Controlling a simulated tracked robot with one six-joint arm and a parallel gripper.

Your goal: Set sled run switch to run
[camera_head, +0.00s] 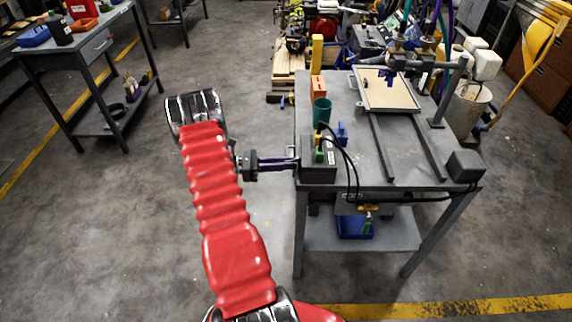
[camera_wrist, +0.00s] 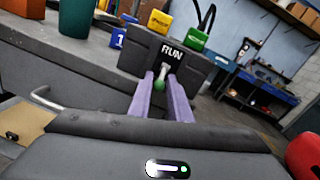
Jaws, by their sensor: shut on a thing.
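The sled run switch is a dark box (camera_head: 319,173) at the near left corner of the grey bench. In the wrist view its face (camera_wrist: 150,50) carries the label RUN above a short metal lever with a green tip (camera_wrist: 159,85). My gripper (camera_head: 294,163) reaches the box from the left. In the wrist view its two purple fingers (camera_wrist: 162,88) are shut on the lever, one finger on each side of it. The lever's exact tilt is hard to tell. The sled (camera_head: 388,92), a pale framed plate, is at the far part of the bench's rails.
A yellow block (camera_wrist: 159,21) and a green block (camera_wrist: 194,39) are at the box's top. A teal cup (camera_head: 321,112), an orange block (camera_head: 317,89) and a blue item (camera_head: 341,133) stand behind it. Black cables (camera_head: 352,165) loop to its right. Floor left of the bench is clear.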

